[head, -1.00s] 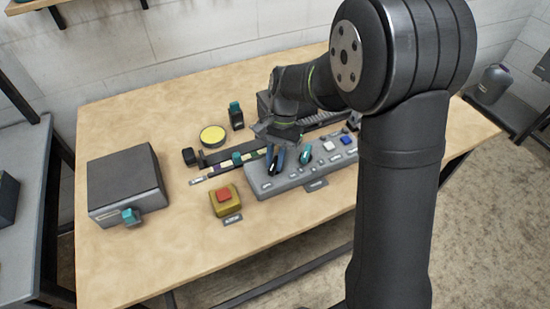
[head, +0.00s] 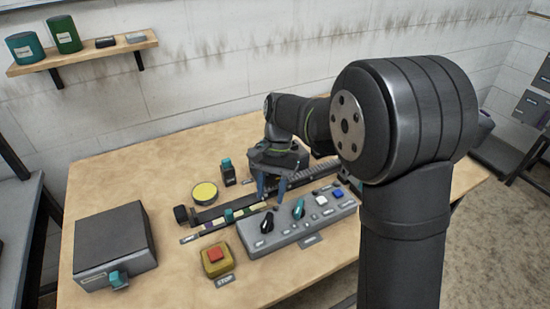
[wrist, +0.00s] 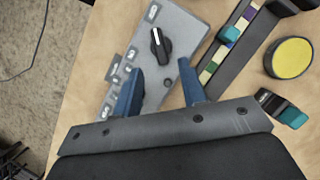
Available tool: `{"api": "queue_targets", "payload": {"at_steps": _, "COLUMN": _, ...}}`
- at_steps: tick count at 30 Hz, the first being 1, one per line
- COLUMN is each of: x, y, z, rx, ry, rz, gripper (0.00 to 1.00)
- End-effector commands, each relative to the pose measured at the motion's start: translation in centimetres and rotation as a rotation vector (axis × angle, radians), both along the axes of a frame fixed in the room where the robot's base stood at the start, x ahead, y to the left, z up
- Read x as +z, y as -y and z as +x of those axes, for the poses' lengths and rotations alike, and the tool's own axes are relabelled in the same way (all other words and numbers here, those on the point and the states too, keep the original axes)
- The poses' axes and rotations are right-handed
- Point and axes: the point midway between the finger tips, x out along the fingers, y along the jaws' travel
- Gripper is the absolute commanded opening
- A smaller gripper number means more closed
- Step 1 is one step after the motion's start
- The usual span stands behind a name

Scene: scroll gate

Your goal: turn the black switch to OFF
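The black switch (head: 267,222) is a knob with a pale pointer line on the left part of a grey control panel (head: 285,236). It also shows in the wrist view (wrist: 160,46), turned at a slant to the panel's edges; its small labels are too blurred to read. My gripper (head: 272,194) is open, with blue fingers apart, behind the black switch in the head view. In the wrist view the gripper (wrist: 161,70) has nothing between its fingers, and the switch lies just beyond the fingertips, apart from them.
A teal knob (head: 298,208), a white button (head: 321,200) and a blue button (head: 338,194) sit on the panel. A red-topped yellow stop box (head: 215,261) stands at its left. A dark rail (head: 210,212) with coloured tiles runs behind. A grey box (head: 112,246) stands left.

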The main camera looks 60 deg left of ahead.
Motion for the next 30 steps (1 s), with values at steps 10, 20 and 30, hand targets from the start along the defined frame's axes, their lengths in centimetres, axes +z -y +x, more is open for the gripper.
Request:
{"api": "queue_targets", "payload": {"at_steps": 10, "x": 7.1, "y": -2.1, "z": 2.2, "rx": -0.002, "ry": 0.0, "rz": 0.002, "gripper": 0.38}}
{"api": "queue_targets", "payload": {"at_steps": 20, "x": 9.2, "y": -2.6, "z": 2.8, "rx": -0.001, "ry": 0.0, "rz": 0.0, "gripper": 0.38}}
{"api": "queue_targets", "payload": {"at_steps": 30, "x": 9.2, "y": -2.6, "z": 2.7, "rx": -0.001, "ry": 0.0, "rz": 0.0, "gripper": 0.38}}
